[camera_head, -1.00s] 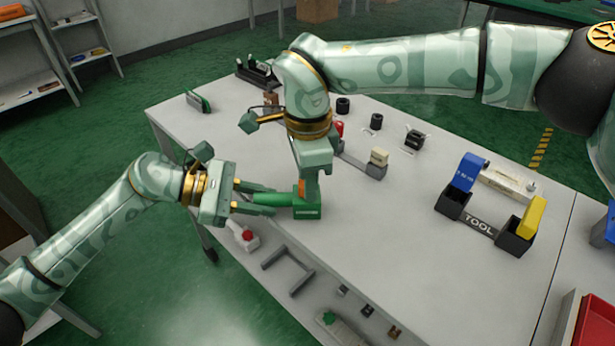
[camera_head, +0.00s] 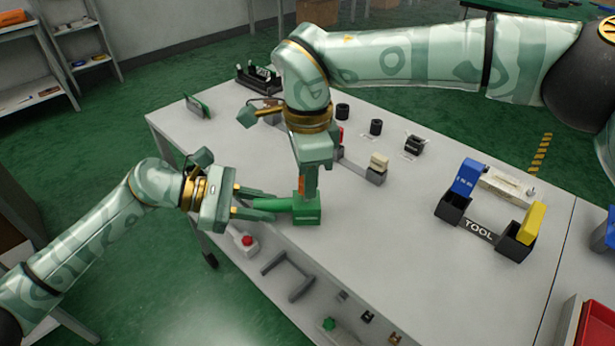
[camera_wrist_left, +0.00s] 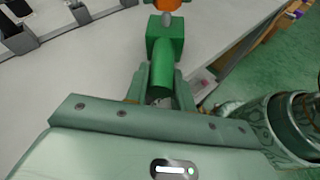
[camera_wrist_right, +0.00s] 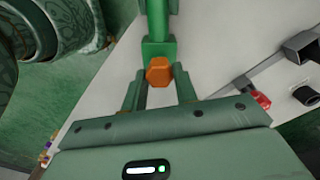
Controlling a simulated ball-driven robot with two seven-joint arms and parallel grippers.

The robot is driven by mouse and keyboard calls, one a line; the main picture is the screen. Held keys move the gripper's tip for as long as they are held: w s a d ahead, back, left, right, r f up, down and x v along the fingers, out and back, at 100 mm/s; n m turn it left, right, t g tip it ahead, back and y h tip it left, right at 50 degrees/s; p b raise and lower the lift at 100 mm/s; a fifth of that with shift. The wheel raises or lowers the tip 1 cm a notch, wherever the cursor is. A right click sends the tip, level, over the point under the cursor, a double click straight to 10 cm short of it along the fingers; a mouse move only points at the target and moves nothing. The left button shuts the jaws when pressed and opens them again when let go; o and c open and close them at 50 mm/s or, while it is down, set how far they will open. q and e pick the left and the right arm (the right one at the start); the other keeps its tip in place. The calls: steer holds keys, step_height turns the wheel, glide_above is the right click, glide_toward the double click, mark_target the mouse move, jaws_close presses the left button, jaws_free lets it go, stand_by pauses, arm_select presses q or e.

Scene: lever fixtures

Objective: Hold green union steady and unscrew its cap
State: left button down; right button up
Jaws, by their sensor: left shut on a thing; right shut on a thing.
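The green union has a square block (camera_head: 307,210) and a round green arm (camera_head: 272,204) that extends left over the table's front edge. My left gripper (camera_head: 258,203) is shut on the round arm, which also shows between its fingers in the left wrist view (camera_wrist_left: 161,86). The orange hexagonal cap (camera_wrist_right: 158,72) is on the block's end in the right wrist view. My right gripper (camera_wrist_right: 160,82) comes from above and is shut on the cap.
A black tool holder (camera_head: 480,229) with blue and yellow blocks stands at the right. Several black cylinders and a grey fixture with a beige block (camera_head: 379,161) lie behind the union. The tabletop right of the union is clear.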

steer(key=shift+r, duration=0.15)
steer(key=shift+r, duration=1.4)
arm_select(q)
steer(key=c, duration=1.1)
jaws_free()
steer(key=w+v, duration=0.1)
steer(key=v, duration=1.1)
steer(key=shift+s, duration=0.4)
